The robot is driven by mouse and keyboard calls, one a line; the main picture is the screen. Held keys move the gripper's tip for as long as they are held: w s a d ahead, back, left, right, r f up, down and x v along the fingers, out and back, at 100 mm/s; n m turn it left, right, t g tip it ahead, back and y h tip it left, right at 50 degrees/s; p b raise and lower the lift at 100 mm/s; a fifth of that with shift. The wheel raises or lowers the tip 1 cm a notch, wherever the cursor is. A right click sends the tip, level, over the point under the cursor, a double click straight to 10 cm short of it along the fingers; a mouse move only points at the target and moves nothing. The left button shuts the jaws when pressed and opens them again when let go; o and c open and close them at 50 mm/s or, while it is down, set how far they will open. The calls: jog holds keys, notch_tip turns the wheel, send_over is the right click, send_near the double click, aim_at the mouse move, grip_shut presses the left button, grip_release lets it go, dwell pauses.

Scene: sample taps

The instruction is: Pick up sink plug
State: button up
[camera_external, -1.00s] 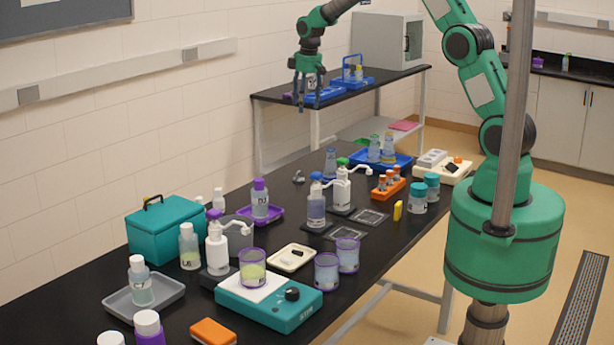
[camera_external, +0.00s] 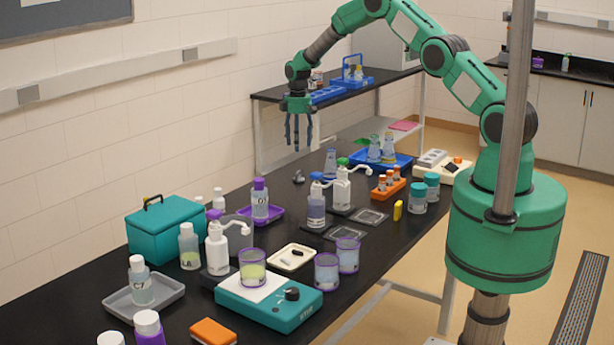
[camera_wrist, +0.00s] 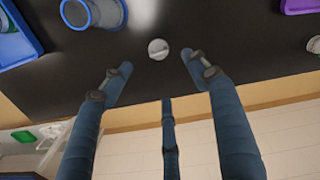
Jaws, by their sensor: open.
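The sink plug (camera_external: 298,177) is a small grey piece lying on the black bench near its wall-side edge. In the wrist view, a small round grey-white object (camera_wrist: 158,49), apparently the plug, lies on the black surface ahead of my fingertips, roughly centred between them. My gripper (camera_external: 298,147) points down in the air above the plug and is apart from it. In the wrist view my gripper (camera_wrist: 157,72) has its blue fingers spread wide, with nothing between them.
A clear blue-rimmed vessel (camera_wrist: 95,12) and a blue tray (camera_wrist: 18,45) are left of the plug in the wrist view. A purple tray (camera_wrist: 300,6) is at its upper right. Pump bottles (camera_external: 342,190) stand right of the plug.

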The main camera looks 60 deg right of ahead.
jog(key=shift+f, duration=0.15)
jog(key=shift+f+p, duration=0.4)
jog(key=shift+f, duration=3.75)
jog(key=shift+d+f+p, duration=0.15)
jog(key=shift+f+p, duration=0.35)
jog(key=shift+f, duration=2.1)
jog(key=c, duration=1.3)
